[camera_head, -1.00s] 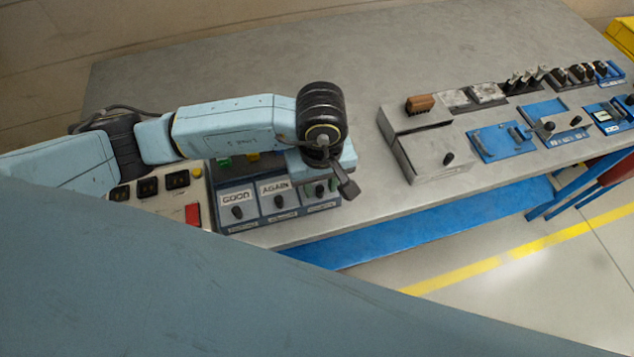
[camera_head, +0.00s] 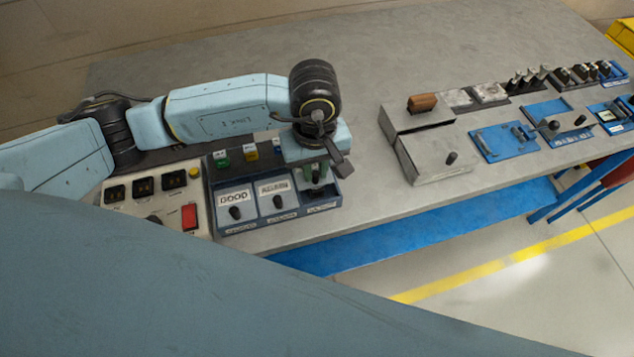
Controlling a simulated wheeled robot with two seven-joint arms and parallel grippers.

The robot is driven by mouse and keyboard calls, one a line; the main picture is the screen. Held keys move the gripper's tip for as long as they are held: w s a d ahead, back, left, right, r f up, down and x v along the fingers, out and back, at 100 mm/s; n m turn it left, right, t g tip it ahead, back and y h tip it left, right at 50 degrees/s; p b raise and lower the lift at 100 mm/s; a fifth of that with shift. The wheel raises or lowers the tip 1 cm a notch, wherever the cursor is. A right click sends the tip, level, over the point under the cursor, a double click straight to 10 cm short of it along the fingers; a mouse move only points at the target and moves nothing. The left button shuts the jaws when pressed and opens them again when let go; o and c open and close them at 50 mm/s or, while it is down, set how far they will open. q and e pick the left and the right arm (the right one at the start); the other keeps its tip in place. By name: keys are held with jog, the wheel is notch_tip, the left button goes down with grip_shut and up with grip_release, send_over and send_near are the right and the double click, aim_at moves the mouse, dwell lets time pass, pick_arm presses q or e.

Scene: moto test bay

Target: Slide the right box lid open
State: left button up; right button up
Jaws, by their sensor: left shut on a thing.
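A row of blue sorting boxes sits at the table's front edge, left of centre. The left box (camera_head: 234,204) carries a label reading GOOD, and the middle box (camera_head: 275,196) has a similar labelled lid with a dark knob. The right box (camera_head: 322,201) is partly under my left gripper (camera_head: 318,170); its lid (camera_head: 307,188) shows only in part. My left gripper points down over this lid and is shut on its knob, though the fingers hide most of the contact. My right gripper is not in view.
A cream control panel (camera_head: 150,205) with a red switch stands left of the boxes. Green, yellow and blue tabs stand behind them. A grey box (camera_head: 440,164) and several blue fixtures (camera_head: 500,141) lie to the right. The table between is clear.

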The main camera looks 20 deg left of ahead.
pick_arm(q)
jog(key=shift+w+a+b, duration=0.45)
jog(key=shift+w+a, duration=0.05)
jog(key=shift+w, duration=0.2)
jog(key=shift+w+a+b, duration=0.45)
jog(key=shift+w, duration=0.25)
jog(key=o, duration=0.7)
jog(key=shift+c, duration=0.2)
notch_tip(320, 180, up, 7)
jog(key=p, duration=0.3)
